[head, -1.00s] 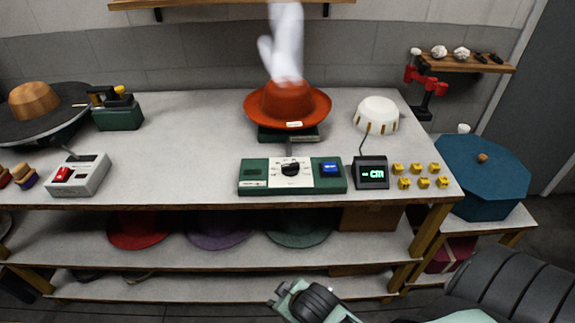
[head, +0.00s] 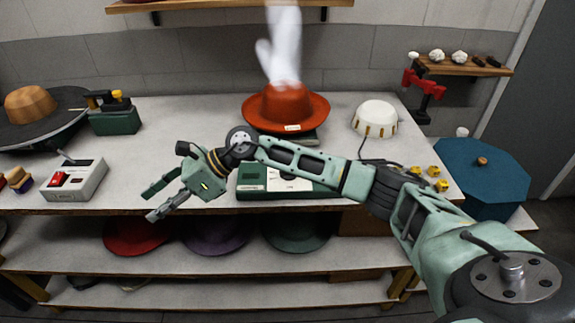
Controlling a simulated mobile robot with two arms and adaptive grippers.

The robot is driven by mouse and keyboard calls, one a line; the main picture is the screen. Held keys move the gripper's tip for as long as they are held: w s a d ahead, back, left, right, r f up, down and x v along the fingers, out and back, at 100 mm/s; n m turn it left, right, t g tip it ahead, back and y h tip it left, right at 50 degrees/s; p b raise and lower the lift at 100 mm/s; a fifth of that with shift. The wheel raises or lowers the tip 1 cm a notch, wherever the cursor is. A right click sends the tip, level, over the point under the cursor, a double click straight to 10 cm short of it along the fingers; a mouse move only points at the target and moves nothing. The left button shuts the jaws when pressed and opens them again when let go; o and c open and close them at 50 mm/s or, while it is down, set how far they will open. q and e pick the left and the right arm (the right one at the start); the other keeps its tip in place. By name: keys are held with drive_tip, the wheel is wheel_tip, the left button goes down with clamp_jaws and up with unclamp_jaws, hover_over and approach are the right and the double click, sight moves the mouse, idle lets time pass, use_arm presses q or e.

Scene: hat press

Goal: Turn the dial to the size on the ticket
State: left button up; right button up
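The orange-red hat (head: 284,107) sits on a dark green stand at the back middle, with steam above it. A small white ticket (head: 292,128) is on its front brim; its writing is too small to read. The green and white dial box (head: 252,186) stands at the table's front edge, below the hat. My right gripper (head: 151,206) is left of the box, over the table's front edge, pointing left. Its fingers are apart with nothing between them. My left gripper is out of view.
A grey box with a red switch (head: 60,180) stands at the left. A white dome (head: 375,117) stands back right, with yellow cubes (head: 437,171) in front, partly behind my arm. Several hats (head: 135,236) lie on the shelf below. The table's middle left is clear.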

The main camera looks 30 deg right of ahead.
drive_tip(key=w+d+h, duration=0.1)
drive_tip(key=d+h, duration=0.2)
drive_tip(key=d, duration=0.5)
drive_tip(key=d+n+g+h, duration=0.1)
drive_tip(key=d+h, duration=0.2)
drive_tip(key=d, duration=0.5)
drive_tip(key=w+d+n+g+h, duration=0.1)
drive_tip(key=d+h, duration=0.1)
drive_tip(key=d, duration=0.6)
drive_tip(key=shift+w+d+f+h, duration=0.2)
drive_tip(key=shift+w+f+h, duration=0.1)
drive_tip(key=shift+f+h, duration=0.1)
drive_tip(key=d+r+h, duration=0.1)
drive_tip(key=d, duration=0.2)
drive_tip(key=s+d+r+h, duration=0.1)
drive_tip(key=d, duration=0.2)
drive_tip(key=s+d+r+g+h, duration=0.1)
drive_tip(key=d, duration=0.2)
drive_tip(key=shift+s+d, duration=0.15)
drive_tip(key=shift+d, duration=0.25)
drive_tip(key=shift+d+f, duration=0.1)
drive_tip(key=shift+d, duration=0.1)
wheel_tip(320, 180, down, 7)
drive_tip(key=shift+a+f+p, duration=0.15)
drive_tip(key=shift+f+p, duration=0.05)
drive_tip(key=shift+p, duration=0.7)
clamp_jaws()
